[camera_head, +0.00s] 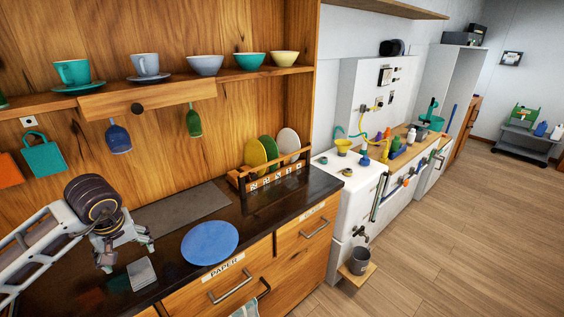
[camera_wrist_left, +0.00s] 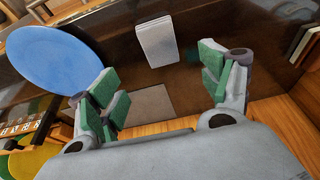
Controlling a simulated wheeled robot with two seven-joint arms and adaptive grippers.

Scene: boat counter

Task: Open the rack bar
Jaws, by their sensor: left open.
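My left gripper (camera_head: 128,252) is open and empty, above the left part of the dark counter. Its two green-padded fingers (camera_wrist_left: 160,92) stand wide apart in the left wrist view. A wooden bar (camera_head: 165,96) with a round dark knob hangs under the shelf. A blue glass and a green glass hang below it. A wooden plate rack (camera_head: 268,183) stands on the counter with a lettered front bar and yellow, green and white plates. Part of it shows in the left wrist view (camera_wrist_left: 22,130). I cannot tell which bar the task names. The gripper touches neither.
A blue plate (camera_head: 210,243) and a small pale stack (camera_head: 142,273) lie on the counter near the gripper. A grey mat (camera_head: 180,207) lies behind. Cups and bowls line the shelf (camera_head: 290,70). Drawers with metal handles (camera_head: 232,285) face the front.

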